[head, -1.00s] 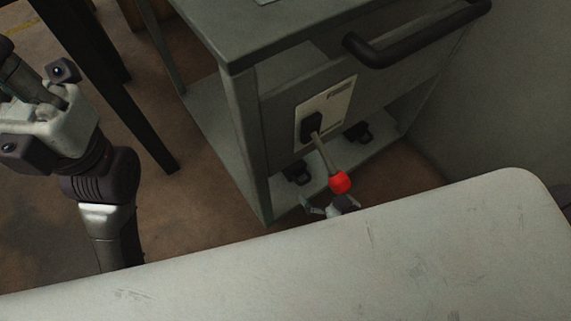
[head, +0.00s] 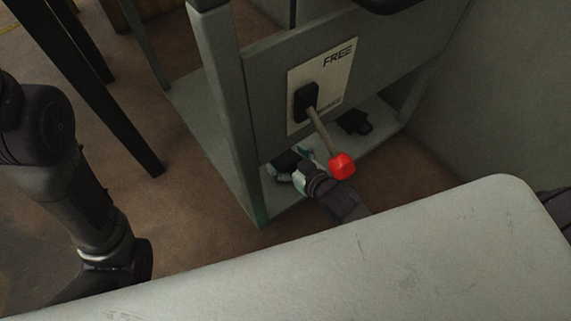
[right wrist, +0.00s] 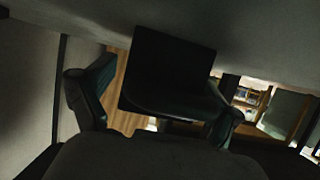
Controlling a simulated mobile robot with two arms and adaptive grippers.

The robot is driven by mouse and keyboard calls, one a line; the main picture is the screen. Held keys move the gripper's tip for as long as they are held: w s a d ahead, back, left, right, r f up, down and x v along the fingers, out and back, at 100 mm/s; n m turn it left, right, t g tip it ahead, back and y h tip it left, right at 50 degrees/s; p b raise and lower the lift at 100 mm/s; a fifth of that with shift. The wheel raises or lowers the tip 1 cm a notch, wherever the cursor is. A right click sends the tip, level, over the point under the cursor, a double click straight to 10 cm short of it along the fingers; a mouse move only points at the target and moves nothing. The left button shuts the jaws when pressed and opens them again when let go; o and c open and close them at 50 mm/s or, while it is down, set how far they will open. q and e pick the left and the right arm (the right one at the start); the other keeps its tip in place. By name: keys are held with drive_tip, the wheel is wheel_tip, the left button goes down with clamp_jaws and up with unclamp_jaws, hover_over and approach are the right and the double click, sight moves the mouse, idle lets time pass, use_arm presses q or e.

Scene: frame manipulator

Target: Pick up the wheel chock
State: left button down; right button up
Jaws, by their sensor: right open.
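A black wheel chock (head: 285,161) sits on the low shelf of the grey cart, below the lever panel in the head view. My right gripper (head: 291,167) reaches in at this chock, open, and partly hides it. In the right wrist view, a dark block (right wrist: 168,70), which looks like the chock, stands between the two open fingers (right wrist: 155,108). Whether the fingers touch it I cannot tell. A second dark chock-like piece (head: 354,121) lies farther right on the shelf. My left gripper is out of view; only its arm shows at the left.
A lever with a red knob (head: 342,166) sticks out from the panel (head: 337,68) marked FREE, close above my right gripper. The cart's front leg (head: 228,105) stands left of it. A pale surface (head: 400,260) fills the foreground. Brown floor (head: 190,205) lies open at left.

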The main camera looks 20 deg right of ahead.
drive_tip(key=shift+w+a+f, duration=0.1)
drive_tip(key=shift+w, duration=0.2)
drive_tip(key=shift+c, duration=0.2)
drive_tip(key=c, duration=1.5)
